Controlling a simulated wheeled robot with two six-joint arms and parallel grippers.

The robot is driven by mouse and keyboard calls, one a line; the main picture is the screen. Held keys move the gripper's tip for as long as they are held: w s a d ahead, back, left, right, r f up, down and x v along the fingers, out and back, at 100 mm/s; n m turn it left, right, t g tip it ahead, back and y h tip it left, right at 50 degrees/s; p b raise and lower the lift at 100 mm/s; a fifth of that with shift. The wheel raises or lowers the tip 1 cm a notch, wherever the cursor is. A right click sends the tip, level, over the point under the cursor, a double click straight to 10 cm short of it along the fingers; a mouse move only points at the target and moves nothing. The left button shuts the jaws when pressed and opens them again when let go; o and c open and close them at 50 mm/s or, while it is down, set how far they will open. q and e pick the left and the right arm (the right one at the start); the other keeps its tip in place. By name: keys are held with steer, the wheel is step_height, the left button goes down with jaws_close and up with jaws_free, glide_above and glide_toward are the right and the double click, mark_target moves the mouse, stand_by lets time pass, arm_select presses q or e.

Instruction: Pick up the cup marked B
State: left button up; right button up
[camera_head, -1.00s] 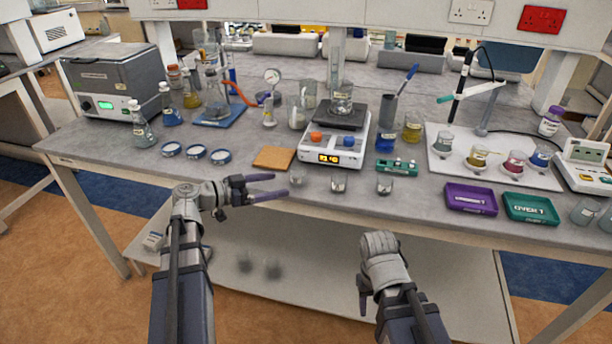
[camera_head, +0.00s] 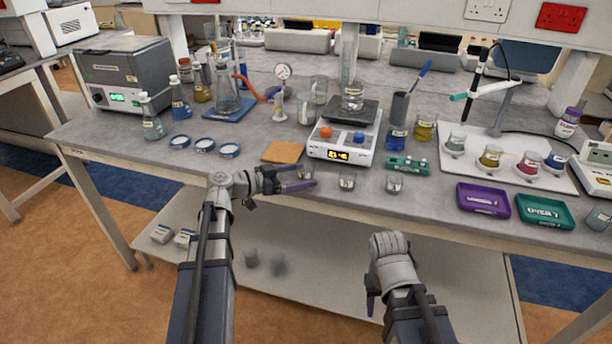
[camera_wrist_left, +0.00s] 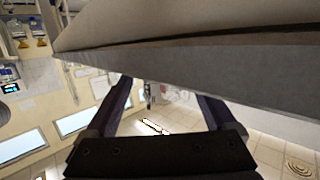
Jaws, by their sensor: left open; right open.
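Three small clear cups stand in a row near the front table edge: a left cup (camera_head: 305,172), a middle cup (camera_head: 347,182) and a right cup (camera_head: 394,184). Their labels are too small to read, so I cannot tell which is B. My left gripper (camera_head: 308,176) is open and empty at the table's front edge. Its fingers overlap the left cup in the head view, with no clear contact. In the left wrist view its open fingers (camera_wrist_left: 168,105) face the table edge, and no cup shows. My right gripper (camera_head: 372,298) is open, low in front of the table, partly hidden by its wrist.
A balance (camera_head: 342,143) stands behind the cups, with an orange-brown pad (camera_head: 283,152) to its left. A green rack (camera_head: 407,165), a purple tray (camera_head: 483,199) and a teal tray (camera_head: 545,211) lie to the right. The table edge (camera_wrist_left: 200,75) crosses the left wrist view.

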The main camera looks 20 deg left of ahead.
arm_select(q)
steer(key=shift+x, duration=0.95)
steer(key=c, duration=1.4)
steer(key=shift+r, duration=0.1)
step_height(320, 180, up, 10)
steer(key=p, duration=1)
